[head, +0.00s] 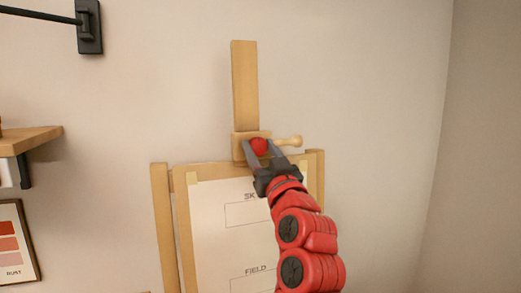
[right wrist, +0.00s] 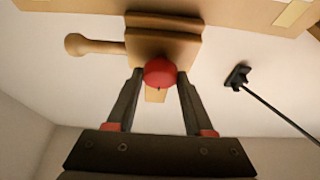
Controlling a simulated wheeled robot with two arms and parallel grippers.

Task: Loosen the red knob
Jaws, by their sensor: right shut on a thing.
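The red knob (head: 259,147) sits on the front of the wooden clamp block (head: 237,148) of an easel, at the foot of its upright mast (head: 245,85). My right gripper (head: 259,150) reaches up from below and is shut on the knob, with one finger on each side. In the right wrist view the red knob (right wrist: 160,72) shows between the two fingertips (right wrist: 160,76), against the wooden block (right wrist: 162,42). A pale wooden handle (head: 289,141) sticks out from the block to the right in the head view. My left gripper is not in view.
Below the block, the easel holds a board with a paper sheet (head: 215,240) marked with boxes and words. A wooden shelf (head: 30,139) and a framed colour card (head: 14,245) are on the wall at left. A black wall bracket (head: 89,27) is at upper left. The wall at right is bare.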

